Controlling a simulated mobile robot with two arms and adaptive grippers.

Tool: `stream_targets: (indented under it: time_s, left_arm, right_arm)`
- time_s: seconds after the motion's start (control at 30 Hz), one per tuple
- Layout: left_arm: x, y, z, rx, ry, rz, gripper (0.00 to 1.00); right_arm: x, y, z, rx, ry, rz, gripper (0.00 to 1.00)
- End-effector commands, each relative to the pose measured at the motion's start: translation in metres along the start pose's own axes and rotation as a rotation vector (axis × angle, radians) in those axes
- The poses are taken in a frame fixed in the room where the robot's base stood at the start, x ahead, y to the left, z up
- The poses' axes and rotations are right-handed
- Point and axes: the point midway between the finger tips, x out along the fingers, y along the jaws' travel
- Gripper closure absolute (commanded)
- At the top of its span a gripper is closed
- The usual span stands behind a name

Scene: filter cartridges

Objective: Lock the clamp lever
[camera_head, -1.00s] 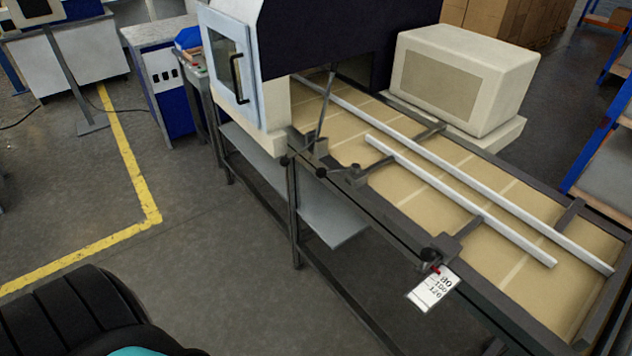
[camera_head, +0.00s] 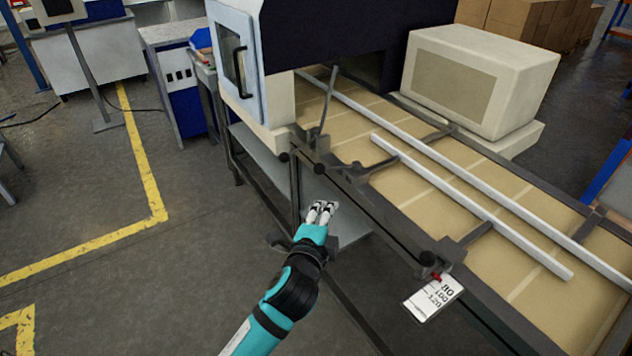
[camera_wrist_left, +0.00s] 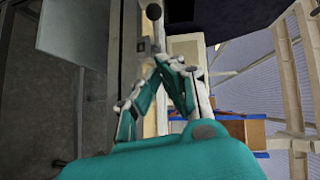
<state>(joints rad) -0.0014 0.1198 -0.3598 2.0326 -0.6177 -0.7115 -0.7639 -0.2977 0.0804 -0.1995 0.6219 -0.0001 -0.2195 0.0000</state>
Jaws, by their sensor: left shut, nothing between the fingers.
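The guide-rail conveyor (camera_head: 530,318) has dark clamp brackets along its near edge, with black ball knobs. One knob (camera_head: 319,169) sits near the middle bracket, a second knob (camera_head: 283,157) is further left, and a third knob (camera_head: 427,258) is at the right bracket. I cannot tell which is the clamp lever or whether it is locked. My left gripper (camera_head: 322,208) is shut and empty, in front of the conveyor edge, below the middle knob and apart from it. In the left wrist view its fingertips (camera_wrist_left: 165,66) meet, with a black ball (camera_wrist_left: 153,12) beyond them.
A white card (camera_head: 434,297) marked 80, 100, 120 hangs by the right bracket, beside a red pointer. Two pale rails (camera_head: 480,213) run along the belt. A machine housing (camera_head: 330,30) with a door stands at the back left. Open floor lies left.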

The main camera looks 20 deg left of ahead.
Motion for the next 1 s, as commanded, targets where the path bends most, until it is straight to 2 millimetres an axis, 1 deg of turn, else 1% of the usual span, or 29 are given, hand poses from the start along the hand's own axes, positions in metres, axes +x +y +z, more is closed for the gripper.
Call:
stream_targets:
  time_s: [0.13,0.3,0.37,0.47,0.57,0.9,1.0]
  left_arm:
    - [0.000,-0.001,0.000,0.001,0.000,-0.002,1.00]
    - [0.001,-0.001,0.000,0.000,0.000,-0.001,1.00]
    - [0.003,-0.001,0.000,-0.001,0.000,-0.001,1.00]
    - [0.012,-0.001,0.000,-0.001,-0.001,-0.001,1.00]
    - [0.028,-0.002,0.000,-0.002,-0.001,-0.001,1.00]
    - [0.101,-0.002,0.000,-0.002,-0.001,0.000,1.00]
    - [0.112,-0.002,0.012,0.000,-0.002,0.001,1.00]
  right_arm:
    - [-0.001,-0.001,0.005,0.000,-0.007,-0.001,0.49]
    - [-0.001,-0.001,0.007,0.000,-0.011,-0.002,0.49]
    - [-0.001,-0.001,0.007,0.000,-0.011,-0.002,0.49]
    - [-0.003,-0.001,0.007,0.000,-0.010,-0.002,0.49]
    - [-0.005,-0.001,0.006,0.000,-0.010,-0.002,0.49]
    - [-0.011,-0.001,0.002,-0.001,-0.005,-0.001,0.49]
    - [-0.015,-0.001,0.001,-0.001,-0.005,-0.001,0.49]
